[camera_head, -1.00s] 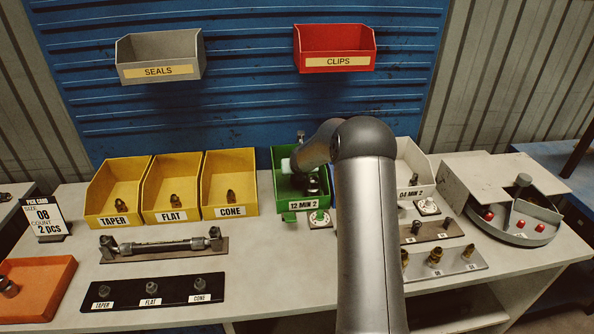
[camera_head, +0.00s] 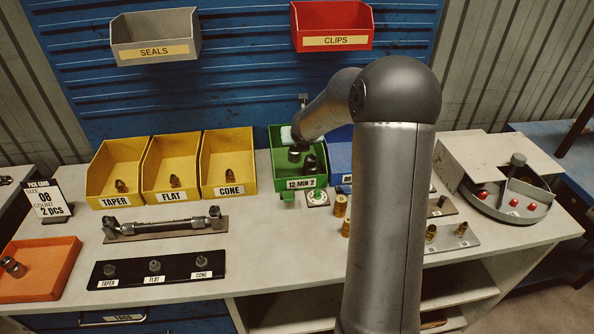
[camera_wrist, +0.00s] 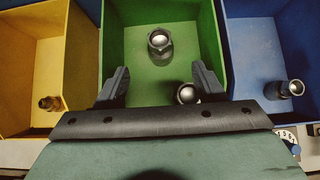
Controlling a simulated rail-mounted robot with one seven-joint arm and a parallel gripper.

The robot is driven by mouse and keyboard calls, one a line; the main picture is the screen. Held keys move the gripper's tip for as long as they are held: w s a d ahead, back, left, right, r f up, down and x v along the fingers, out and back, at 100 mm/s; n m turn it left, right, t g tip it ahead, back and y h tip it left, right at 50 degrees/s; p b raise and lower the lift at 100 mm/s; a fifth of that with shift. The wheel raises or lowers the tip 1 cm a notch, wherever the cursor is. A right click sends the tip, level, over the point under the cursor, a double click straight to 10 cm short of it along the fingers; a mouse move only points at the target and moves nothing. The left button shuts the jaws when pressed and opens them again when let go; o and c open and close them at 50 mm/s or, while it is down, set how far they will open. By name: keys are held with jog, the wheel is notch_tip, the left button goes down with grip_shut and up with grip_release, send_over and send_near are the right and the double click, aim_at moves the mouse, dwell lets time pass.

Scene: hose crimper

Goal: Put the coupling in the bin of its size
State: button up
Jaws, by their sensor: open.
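My gripper (camera_wrist: 160,86) is open over the green bin (camera_head: 281,140), labelled "12 MIN 2", with nothing between its fingers. Two dark metal couplings lie in that bin: one farther back (camera_wrist: 160,42) and one (camera_wrist: 187,93) beside the right finger in the wrist view. They also show in the head view, as one coupling (camera_head: 294,153) and another (camera_head: 310,163). I cannot tell which is the task's coupling. The blue bin (camera_head: 340,150) stands to the right, mostly behind my arm. It holds a metal fitting (camera_wrist: 290,88) in the wrist view.
Yellow bins (camera_head: 175,150) marked taper, flat and cone stand left of the green bin. A card (camera_head: 45,202) reads size 08, 2 pcs. An orange tray (camera_head: 50,285) holds a fitting. Brass fittings on plates and a round tray (camera_head: 510,205) are at right.

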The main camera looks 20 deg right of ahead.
jog(key=s+a+r+n+g+y, duration=0.1)
jog(key=s+a+r+n+y, duration=0.25)
jog(key=s+a+n, duration=0.65)
jog(key=s+a+r+n+g+y, duration=0.15)
jog(key=s+a+r+n, duration=0.35)
jog(key=a+n, duration=0.8)
jog(key=s+d+f+n+g+h, duration=0.1)
jog(key=s+d+f+n+g, duration=0.1)
jog(key=s+n, duration=0.6)
jog(key=s+d+f+n+g+h, duration=0.1)
jog(key=s+n, duration=0.7)
jog(key=s, duration=0.9)
notch_tip(320, 180, down, 2)
jog(key=shift+d+g+h, duration=0.3)
jog(key=shift+d+g, duration=0.2)
jog(key=shift+g, duration=0.65)
